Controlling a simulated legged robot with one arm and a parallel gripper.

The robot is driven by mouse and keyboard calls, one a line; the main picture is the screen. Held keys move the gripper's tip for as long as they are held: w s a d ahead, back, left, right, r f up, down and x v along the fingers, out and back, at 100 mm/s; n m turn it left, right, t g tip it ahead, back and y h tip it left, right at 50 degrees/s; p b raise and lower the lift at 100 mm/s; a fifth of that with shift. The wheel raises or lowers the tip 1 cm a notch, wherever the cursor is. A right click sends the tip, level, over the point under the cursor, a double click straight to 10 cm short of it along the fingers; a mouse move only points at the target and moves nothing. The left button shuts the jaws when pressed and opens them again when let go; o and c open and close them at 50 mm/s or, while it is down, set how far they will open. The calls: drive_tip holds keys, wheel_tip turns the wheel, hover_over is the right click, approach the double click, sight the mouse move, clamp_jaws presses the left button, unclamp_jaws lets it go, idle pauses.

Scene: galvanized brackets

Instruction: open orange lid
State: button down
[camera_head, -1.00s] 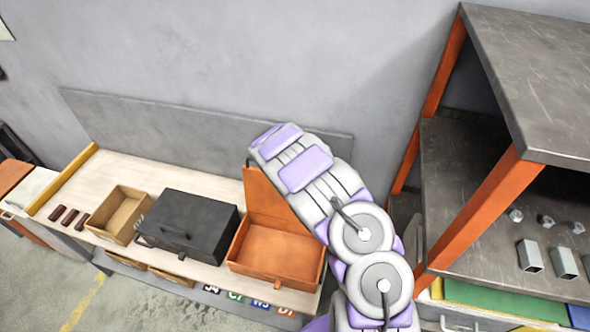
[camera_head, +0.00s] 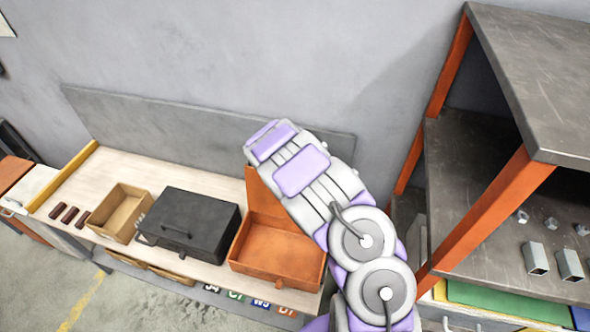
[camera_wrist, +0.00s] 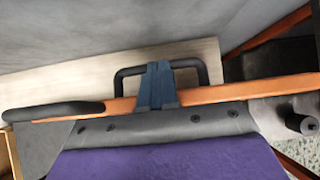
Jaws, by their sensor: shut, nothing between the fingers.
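The orange box (camera_head: 277,254) stands on the bench with its lid (camera_head: 262,196) raised upright at the back and its inside exposed and empty. My arm covers much of the lid's right side. In the wrist view the lid's edge (camera_wrist: 225,91) runs across the picture, with a black loop handle (camera_wrist: 190,64) beyond it. My gripper (camera_wrist: 158,72) has its blue fingers shut together with nothing between them. They overlap the lid edge and the handle in the picture; I cannot tell whether they touch. In the head view the fingers are hidden by my arm.
A closed black box (camera_head: 188,224) stands left of the orange box, then an open cardboard box (camera_head: 120,212) and several dark bars (camera_head: 69,215). A grey backboard (camera_head: 215,128) rises behind the bench (camera_head: 85,182). An orange-framed shelf (camera_head: 490,200) stands close on the right.

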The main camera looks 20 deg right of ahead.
drive_tip(key=v, duration=1.5)
drive_tip(key=s+d+r+m+g+h+b, duration=0.1)
drive_tip(key=s+d+r+m+h+b, duration=0.25)
drive_tip(key=s+d+m+b, duration=0.55)
drive_tip(key=s+m+g+b, duration=0.3)
drive_tip(key=s+m, duration=0.5)
drive_tip(key=s, duration=0.1)
drive_tip(key=s+a+f+m+g+y+b, duration=0.1)
drive_tip(key=s+a+f+m+y+b, duration=0.1)
drive_tip(key=s, duration=0.6)
drive_tip(key=s+a+f+m+g+y+b, duration=0.1)
drive_tip(key=s+a+f+m+y+b, duration=0.2)
drive_tip(key=s+a+f+m+b, duration=0.2)
drive_tip(key=s+a+f+m+g+y+b, duration=0.2)
drive_tip(key=s+a, duration=0.6)
drive_tip(key=s, duration=0.4)
drive_tip(key=f+m+y+b, duration=0.1)
drive_tip(key=m+b, duration=0.1)
drive_tip(key=m, duration=0.1)
drive_tip(key=shift+s+a+f, duration=0.3)
drive_tip(key=shift+s+f, duration=0.05)
drive_tip(key=shift+f, duration=0.05)
